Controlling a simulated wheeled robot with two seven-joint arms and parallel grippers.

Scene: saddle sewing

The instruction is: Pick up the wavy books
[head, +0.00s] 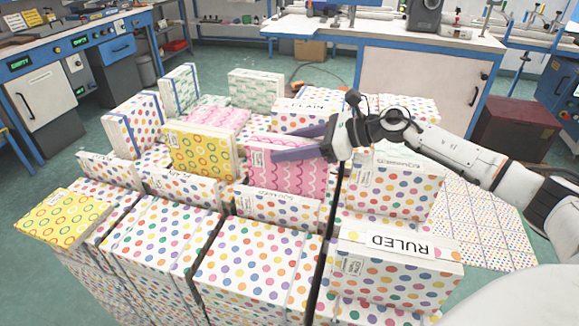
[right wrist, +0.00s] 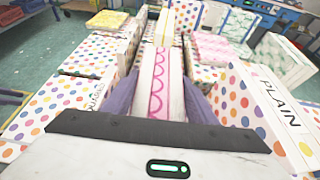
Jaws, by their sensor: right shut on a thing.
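One wavy book (head: 290,180), pink with wavy white and darker pink lines, stands upright near the middle of the head view. My right gripper (head: 288,143) reaches in from the right and is shut on it, with purple fingers on both faces near the top. In the right wrist view the same book (right wrist: 158,85) shows edge-on between the fingers. Whether its bottom edge touches the boxes is hidden. A second pink wavy book (head: 218,119) lies flat behind; it also shows in the right wrist view (right wrist: 221,47). My left gripper is not in view.
Yellow ringed books stand (head: 201,152) beside the held book and lie at the left (head: 62,217). Dotted boxes fill the foreground, with a RULED box (head: 397,265) at right. A green-patterned book (head: 256,90) stands behind. A PLAIN box (right wrist: 270,115) is close to the right finger.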

